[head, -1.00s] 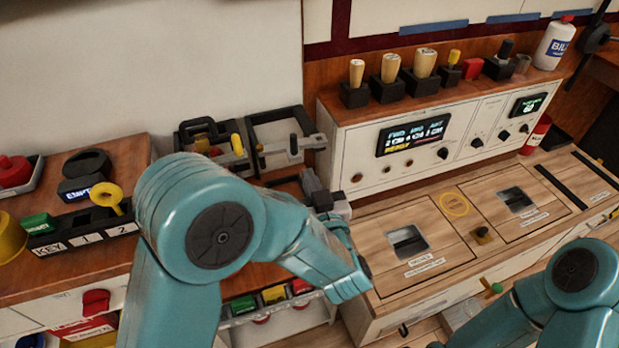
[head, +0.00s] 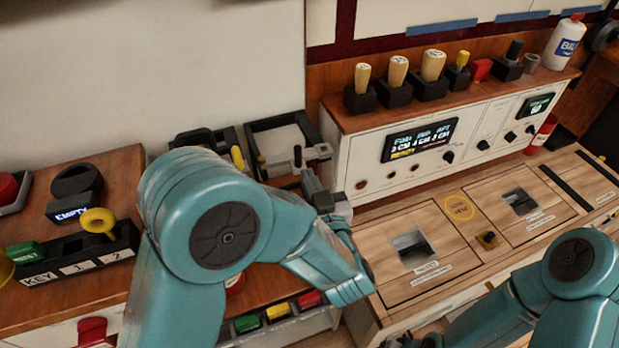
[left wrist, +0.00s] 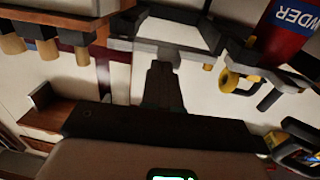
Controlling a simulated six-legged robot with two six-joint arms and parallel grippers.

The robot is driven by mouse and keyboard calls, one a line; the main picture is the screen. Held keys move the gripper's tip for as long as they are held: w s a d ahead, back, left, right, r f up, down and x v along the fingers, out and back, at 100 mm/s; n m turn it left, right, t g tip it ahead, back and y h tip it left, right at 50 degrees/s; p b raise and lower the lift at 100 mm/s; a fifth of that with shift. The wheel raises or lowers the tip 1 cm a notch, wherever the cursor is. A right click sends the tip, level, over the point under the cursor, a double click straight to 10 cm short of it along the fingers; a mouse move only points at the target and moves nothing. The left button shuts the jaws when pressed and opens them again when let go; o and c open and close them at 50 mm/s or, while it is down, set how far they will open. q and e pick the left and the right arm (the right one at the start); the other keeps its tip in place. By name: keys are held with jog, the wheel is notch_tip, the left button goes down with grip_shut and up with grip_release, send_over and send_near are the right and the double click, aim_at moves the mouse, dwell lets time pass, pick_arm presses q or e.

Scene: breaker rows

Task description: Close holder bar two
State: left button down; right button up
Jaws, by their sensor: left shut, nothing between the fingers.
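Two black-framed holders stand at the back, left of the white control panel. The right holder (head: 262,125) has a pale inside and a grey bar (head: 318,152) with a short dark post at its front. The left holder (head: 188,138) has a yellow handle (head: 237,157) and is partly hidden by my left arm. I cannot read which bar is two. My left gripper (head: 309,180) is shut and empty, just in front of the right holder's bar. In the left wrist view its dark fingers (left wrist: 163,85) point toward a grey bar (left wrist: 150,48); contact is unclear. My right gripper (head: 428,341) is barely visible at the bottom edge.
The control panel (head: 370,155) with wooden-handled stamps (head: 397,75) stands right of my left gripper. A key rack (head: 75,255) is at left. Red, yellow and green buttons (head: 277,312) lie below. A red powder bottle (left wrist: 288,28) shows in the left wrist view.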

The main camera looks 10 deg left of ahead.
pick_arm(q)
jog(key=shift+w, duration=0.2)
dwell(0.3)
jog(key=shift+w+a+r, duration=0.1)
jog(key=shift+w+r, duration=0.2)
jog(key=shift+w, duration=0.4)
